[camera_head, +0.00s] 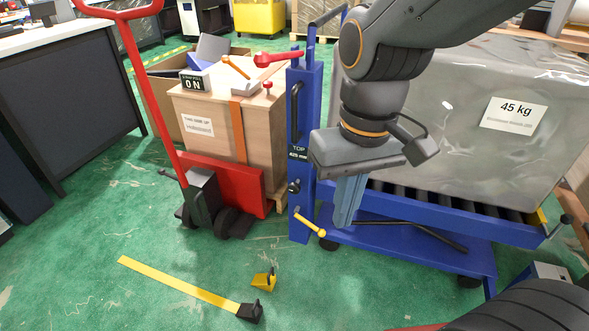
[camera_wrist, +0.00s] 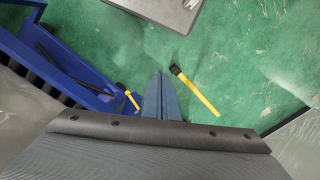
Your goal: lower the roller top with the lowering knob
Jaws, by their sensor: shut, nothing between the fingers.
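The roller top (camera_head: 520,233) is a blue frame with dark rollers on a wheeled blue cart. It carries a large grey wrapped load (camera_head: 450,150) labelled 45 kg. On the blue column (camera_head: 303,215) a sign reads TOP, with a number that looks like 425 mm. A small black knob (camera_head: 294,186) sits below the sign; I cannot tell for certain that it is the lowering knob. A yellow-handled lever (camera_head: 309,225) is lower down and also shows in the wrist view (camera_wrist: 132,100). My gripper (camera_head: 345,222) is shut and empty, pointing down just right of the column, apparently apart from the knob.
A red hand truck (camera_head: 225,183) and a wooden crate (camera_head: 205,122) stand left of the column. A yellow bar (camera_head: 180,281) and a yellow wedge (camera_head: 262,281) lie on the green floor. The front left floor is mostly clear.

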